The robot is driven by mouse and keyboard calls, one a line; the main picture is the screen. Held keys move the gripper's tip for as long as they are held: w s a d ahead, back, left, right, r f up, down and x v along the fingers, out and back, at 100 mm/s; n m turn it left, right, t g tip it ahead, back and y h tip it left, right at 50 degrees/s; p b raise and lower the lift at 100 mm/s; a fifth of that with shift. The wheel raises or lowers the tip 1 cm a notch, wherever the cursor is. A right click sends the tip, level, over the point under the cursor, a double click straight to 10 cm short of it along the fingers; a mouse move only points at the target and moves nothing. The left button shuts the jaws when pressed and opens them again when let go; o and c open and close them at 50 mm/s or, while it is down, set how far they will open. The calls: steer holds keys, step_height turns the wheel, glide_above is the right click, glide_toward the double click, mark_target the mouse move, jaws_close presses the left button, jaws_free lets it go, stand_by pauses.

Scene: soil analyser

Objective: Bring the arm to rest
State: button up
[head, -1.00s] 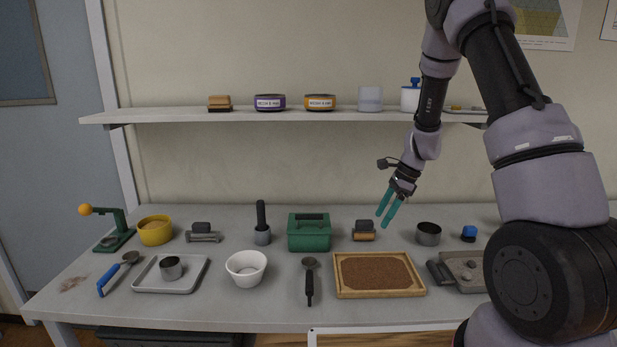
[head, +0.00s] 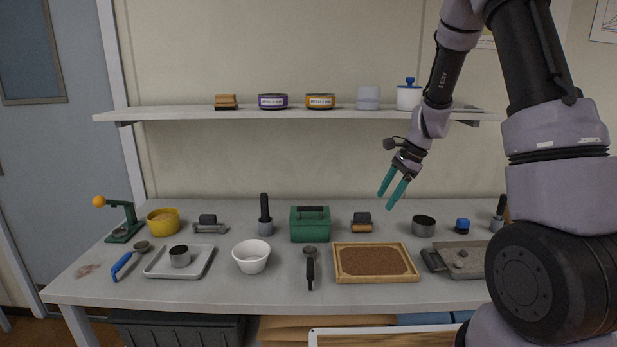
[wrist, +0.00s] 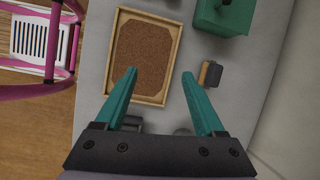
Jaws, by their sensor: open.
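My gripper (head: 394,187) has teal fingers and hangs above the back right part of the workbench, pointing down and to the left. Its fingers are apart with nothing between them. In the wrist view my gripper (wrist: 160,88) is also open and empty, over the bench. The wooden tray of brown soil (head: 374,279) lies below and in front of it, not touched. My arm comes in from the right side of the head view and bends down to the gripper.
A shelf (head: 190,114) with tins and jars runs along the wall behind. A pink-framed object (wrist: 72,50) stands beyond the bench in the wrist view.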

steer(key=s+r+n+t, duration=0.1)
steer(key=s+r+n, duration=0.25)
steer(key=r, duration=0.75)
steer(key=s+d+r+n+t+h, duration=0.1)
steer(key=s+r+n+t, duration=0.1)
steer(key=s+r+n, duration=0.2)
steer(key=s+d+r+n+t+h, duration=0.1)
steer(key=s+r+n+t, duration=0.2)
steer(key=s+r, duration=0.7)
steer(key=shift+s+d+r+n+h, duration=0.35)
steer(key=shift+s+n, duration=0.4)
steer(key=shift+s, duration=2.4)
